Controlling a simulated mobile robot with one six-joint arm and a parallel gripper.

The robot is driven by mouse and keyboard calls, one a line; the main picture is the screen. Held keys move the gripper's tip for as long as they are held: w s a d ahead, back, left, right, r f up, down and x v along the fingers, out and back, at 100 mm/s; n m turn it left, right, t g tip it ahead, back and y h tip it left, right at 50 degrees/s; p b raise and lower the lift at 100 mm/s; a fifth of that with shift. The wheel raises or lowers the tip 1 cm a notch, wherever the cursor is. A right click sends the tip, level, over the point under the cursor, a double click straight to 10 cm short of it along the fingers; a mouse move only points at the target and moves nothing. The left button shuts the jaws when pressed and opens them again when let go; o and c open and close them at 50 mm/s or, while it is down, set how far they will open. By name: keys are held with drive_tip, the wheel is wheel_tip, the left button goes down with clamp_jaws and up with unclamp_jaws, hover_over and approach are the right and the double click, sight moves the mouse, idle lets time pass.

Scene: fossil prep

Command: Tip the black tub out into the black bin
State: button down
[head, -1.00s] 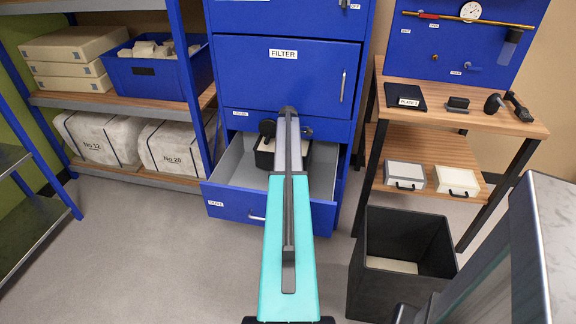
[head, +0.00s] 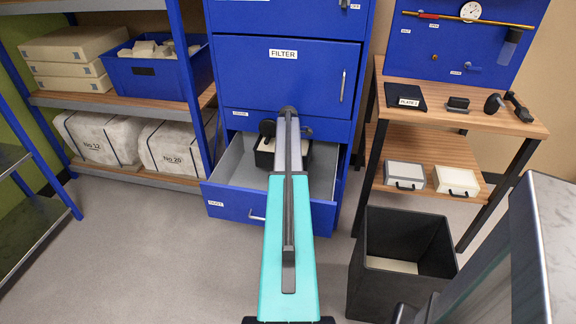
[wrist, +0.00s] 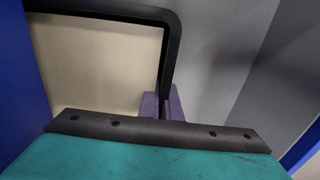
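The black tub (head: 265,158) sits in the open bottom drawer of the blue cabinet, partly hidden behind my arm in the head view. In the wrist view its black rim (wrist: 172,50) surrounds a pale beige inside or contents. My gripper's two purple-grey fingers (wrist: 163,106) are close together, one on each side of the tub's rim, and look shut on it. The fingertips are hidden in the head view. The black bin (head: 365,288) stands open on the floor to the right, with a pale patch at its bottom.
A wooden bench (head: 470,120) with tools stands right of the cabinet. A grey-topped counter (head: 555,220) is at the near right. Shelves (head: 130,100) stand left. The floor at front left is clear.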

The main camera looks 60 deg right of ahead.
drive_tip(key=shift+r, duration=0.15)
wheel_tip(320, 180, up, 6)
drive_tip(key=p, duration=0.3)
drive_tip(key=shift+d+p, duration=0.25)
drive_tip(key=shift+p, duration=0.05)
idle(0.4)
drive_tip(key=shift+w+a, duration=0.1)
drive_tip(key=shift+w, duration=0.05)
idle(0.3)
